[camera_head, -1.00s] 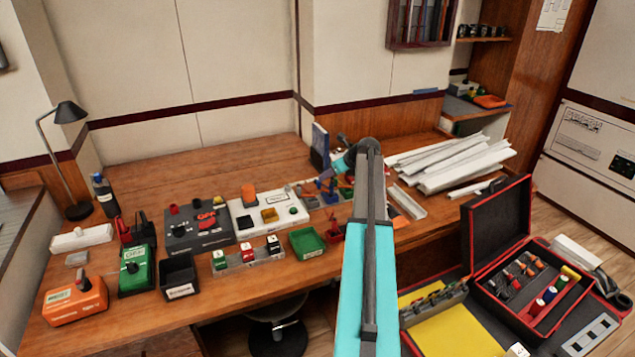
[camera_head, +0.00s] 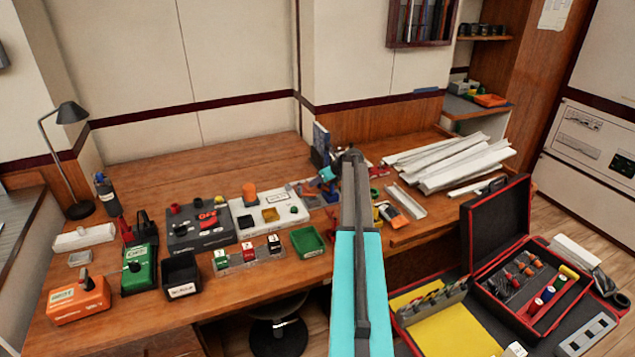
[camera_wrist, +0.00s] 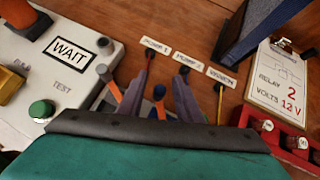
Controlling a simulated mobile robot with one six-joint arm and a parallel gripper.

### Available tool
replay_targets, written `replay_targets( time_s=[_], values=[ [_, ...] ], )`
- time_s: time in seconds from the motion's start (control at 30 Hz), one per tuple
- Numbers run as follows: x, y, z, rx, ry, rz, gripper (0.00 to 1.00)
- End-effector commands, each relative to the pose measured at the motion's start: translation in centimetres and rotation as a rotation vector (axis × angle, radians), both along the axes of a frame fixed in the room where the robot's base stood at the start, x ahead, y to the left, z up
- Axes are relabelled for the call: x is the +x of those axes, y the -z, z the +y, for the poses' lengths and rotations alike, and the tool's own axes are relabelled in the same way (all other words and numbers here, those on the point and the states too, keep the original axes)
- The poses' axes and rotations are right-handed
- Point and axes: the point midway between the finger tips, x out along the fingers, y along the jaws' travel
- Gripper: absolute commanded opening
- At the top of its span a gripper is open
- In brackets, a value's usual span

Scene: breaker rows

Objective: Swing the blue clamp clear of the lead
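In the wrist view my gripper (camera_wrist: 158,104) is open. Its two grey-purple fingers are spread, with a gap on each side of the small blue clamp (camera_wrist: 159,92) between them. The clamp's lower part and any lead under it are hidden by my gripper's dark edge. In the head view my arm hides most of this spot.
A white box marked WAIT (camera_wrist: 70,52), with a green button, stands close on the left. A card marked RELAY 2, VOLTS 12 V (camera_wrist: 283,78) and a red holder (camera_wrist: 292,140) stand on the right. White trunking (camera_head: 450,160) lies at the bench's right.

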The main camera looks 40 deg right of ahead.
Motion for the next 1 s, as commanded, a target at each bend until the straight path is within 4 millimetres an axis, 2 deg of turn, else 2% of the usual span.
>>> replay_targets(
  time_s=[0.07, 0.23, 0.57, 1.0],
  values=[
    [-0.03, -0.01, -0.03, 0.000, 0.000, 0.000, 0.29],
    [-0.06, -0.03, -0.06, -0.001, 0.001, 0.000, 0.00],
    [-0.12, -0.04, -0.08, 0.001, -0.038, 0.002, 0.00],
    [-0.48, -0.12, 0.67, 0.000, -0.308, 0.002, 0.00]
  ],
)
